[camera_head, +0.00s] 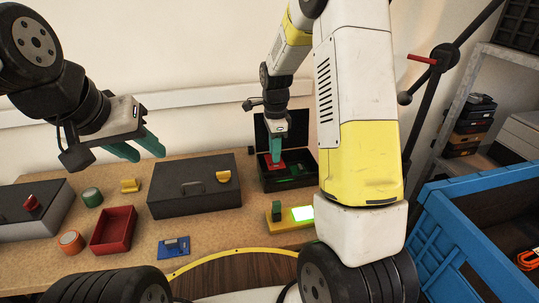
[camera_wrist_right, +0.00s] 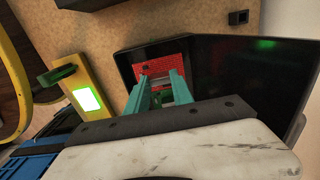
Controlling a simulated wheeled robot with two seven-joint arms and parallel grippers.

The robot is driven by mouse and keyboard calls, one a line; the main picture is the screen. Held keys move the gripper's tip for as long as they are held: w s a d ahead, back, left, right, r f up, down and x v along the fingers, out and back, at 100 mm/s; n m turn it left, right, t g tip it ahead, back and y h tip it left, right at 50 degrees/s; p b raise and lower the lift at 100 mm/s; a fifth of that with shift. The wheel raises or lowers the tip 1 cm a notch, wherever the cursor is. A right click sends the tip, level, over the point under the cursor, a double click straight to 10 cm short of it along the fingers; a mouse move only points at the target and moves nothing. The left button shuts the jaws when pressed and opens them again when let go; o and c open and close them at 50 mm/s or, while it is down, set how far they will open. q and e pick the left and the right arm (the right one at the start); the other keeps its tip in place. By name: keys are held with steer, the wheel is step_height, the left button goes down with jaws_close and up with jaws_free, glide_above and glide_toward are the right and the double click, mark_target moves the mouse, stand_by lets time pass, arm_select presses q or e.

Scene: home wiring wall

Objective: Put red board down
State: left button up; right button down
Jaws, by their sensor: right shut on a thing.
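The red board (camera_head: 272,161) is at the open black case (camera_head: 285,186) near the back of the table. My right gripper (camera_head: 276,150) points down over the case, shut on the board. In the right wrist view the red board (camera_wrist_right: 161,66) lies between and beyond the teal fingertips (camera_wrist_right: 160,82), inside the outline of the case (camera_wrist_right: 122,62). I cannot tell whether the board touches the case floor. Something green shows in the case beside and below it. My left gripper (camera_head: 140,152) is open and empty, raised above the left of the table.
A yellow device with a lit green screen (camera_head: 303,213) stands in front of the case. A closed dark toolbox (camera_head: 190,200), a red bin (camera_head: 113,231), tape rolls (camera_head: 92,197) and a blue board (camera_head: 173,248) are on the table. A blue crate (camera_head: 435,240) stands at right.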

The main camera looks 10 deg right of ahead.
steer(key=shift+f, duration=3.1)
steer(key=shift+f, duration=0.1)
steer(key=c, duration=1.1)
jaws_free()
